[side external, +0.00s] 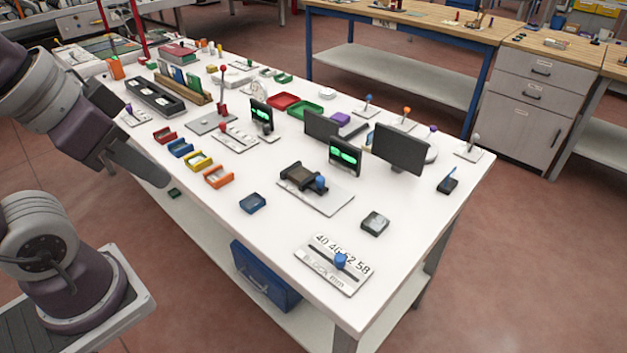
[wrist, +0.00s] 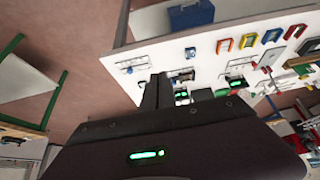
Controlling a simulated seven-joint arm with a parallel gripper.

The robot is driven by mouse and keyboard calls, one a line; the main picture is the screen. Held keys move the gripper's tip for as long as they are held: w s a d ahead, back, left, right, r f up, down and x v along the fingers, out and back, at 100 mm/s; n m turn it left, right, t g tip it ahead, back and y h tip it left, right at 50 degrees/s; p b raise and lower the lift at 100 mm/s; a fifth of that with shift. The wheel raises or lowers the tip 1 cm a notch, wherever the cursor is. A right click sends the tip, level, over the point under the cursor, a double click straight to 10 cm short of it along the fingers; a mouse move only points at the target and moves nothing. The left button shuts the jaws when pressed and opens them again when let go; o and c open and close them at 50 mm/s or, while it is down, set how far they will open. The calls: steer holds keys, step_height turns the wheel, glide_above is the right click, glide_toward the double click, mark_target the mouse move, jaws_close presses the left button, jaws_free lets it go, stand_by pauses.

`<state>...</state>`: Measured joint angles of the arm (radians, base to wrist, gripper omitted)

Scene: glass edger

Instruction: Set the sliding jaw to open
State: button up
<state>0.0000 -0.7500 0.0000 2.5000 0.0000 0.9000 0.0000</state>
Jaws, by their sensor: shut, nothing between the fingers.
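The likely sliding jaw is part of a dark vise-like fixture (side external: 297,176) on a grey plate, with a blue knob (side external: 320,183) at its right end, in the middle of the table. Whether its jaw is open or shut is too small to tell. In the wrist view the fixture (wrist: 183,74) is partly hidden behind my fingers. My gripper (side external: 160,180) is at the table's left edge in the side view, well apart from the fixture. In the wrist view its dark fingers (wrist: 157,91) are together and empty.
A "BLOCK mm" scale plate (side external: 332,275) with a blue slider lies at the front corner. A small blue tray (side external: 253,203) and a dark box (side external: 375,223) flank the fixture. Small screens (side external: 345,152) stand behind it. Coloured bins (side external: 218,177) line the left edge.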

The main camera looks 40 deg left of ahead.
steer(key=o, duration=0.7)
steer(key=shift+g, duration=0.3)
steer(key=w, duration=0.1)
steer(key=w+r, duration=0.1)
steer(key=w, duration=0.1)
steer(key=shift+w+r, duration=0.3)
steer(key=shift+r, duration=0.1)
steer(key=shift+o, duration=0.5)
steer(key=w+n+g, duration=0.1)
steer(key=w, duration=1)
steer(key=shift+w+a+r+n+g, duration=0.25)
steer(key=shift+a+r+n+g, duration=0.05)
steer(key=shift+r, duration=0.1)
steer(key=n+g, duration=0.2)
steer(key=g, duration=0.1)
glide_above(321, 178)
step_height(321, 178, down, 17)
step_height(321, 178, down, 9)
steer(key=shift+a+f, duration=0.1)
steer(key=shift+f, duration=0.05)
steer(key=shift+c, duration=0.4)
jaws_close()
